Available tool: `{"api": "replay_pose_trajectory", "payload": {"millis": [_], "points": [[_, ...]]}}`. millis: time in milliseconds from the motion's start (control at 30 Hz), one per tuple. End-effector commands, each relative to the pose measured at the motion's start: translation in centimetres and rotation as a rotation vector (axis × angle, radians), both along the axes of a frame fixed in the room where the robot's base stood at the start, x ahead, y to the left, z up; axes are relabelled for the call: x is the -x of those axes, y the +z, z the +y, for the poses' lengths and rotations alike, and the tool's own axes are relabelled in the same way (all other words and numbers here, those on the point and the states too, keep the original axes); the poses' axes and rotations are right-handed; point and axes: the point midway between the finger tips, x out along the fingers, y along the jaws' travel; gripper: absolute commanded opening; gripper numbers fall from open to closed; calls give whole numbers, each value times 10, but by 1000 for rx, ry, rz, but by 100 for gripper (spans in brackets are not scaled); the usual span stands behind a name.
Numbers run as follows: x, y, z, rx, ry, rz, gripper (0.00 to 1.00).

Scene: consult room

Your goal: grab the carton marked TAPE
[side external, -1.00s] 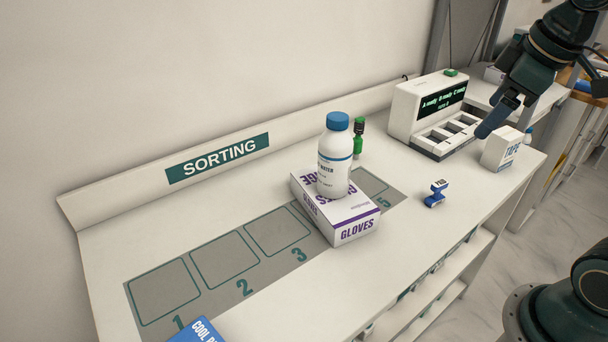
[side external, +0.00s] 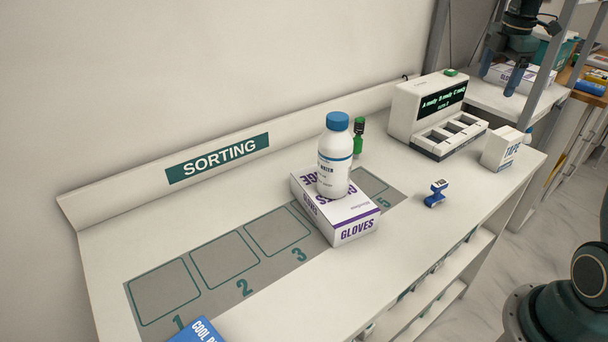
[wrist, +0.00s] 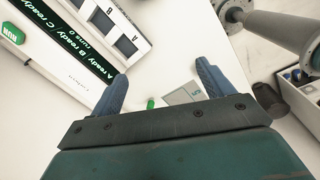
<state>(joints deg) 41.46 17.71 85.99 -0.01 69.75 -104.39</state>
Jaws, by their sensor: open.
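The white carton marked TAPE (side external: 498,149) stands upright near the right end of the white counter, beside the display device. My gripper (side external: 499,81) is in the air at the upper right of the side view, above and beyond the carton in the picture and apart from it. Its two blue fingers are spread with nothing between them. In the wrist view the open fingers (wrist: 162,82) also show empty, with the counter beyond them. I cannot make out the TAPE carton in the wrist view.
The display device (side external: 426,112) stands left of the carton. A blue stamp (side external: 435,194) lies nearer the front. A white bottle (side external: 334,160) stands on the GLOVES box (side external: 352,228); a green item (side external: 358,140) is behind. Counter space between stamp and carton is clear.

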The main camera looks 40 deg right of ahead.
Motion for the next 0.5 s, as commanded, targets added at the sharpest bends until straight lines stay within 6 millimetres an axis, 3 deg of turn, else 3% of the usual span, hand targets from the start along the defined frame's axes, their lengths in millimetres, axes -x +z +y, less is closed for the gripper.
{"api": "replay_pose_trajectory", "payload": {"millis": [100,300,500], "points": [[4,-19,-41,-15,86,37,80],[18,-47,-97,-39,230,77,80],[29,-65,-126,-57,319,95,80]]}}
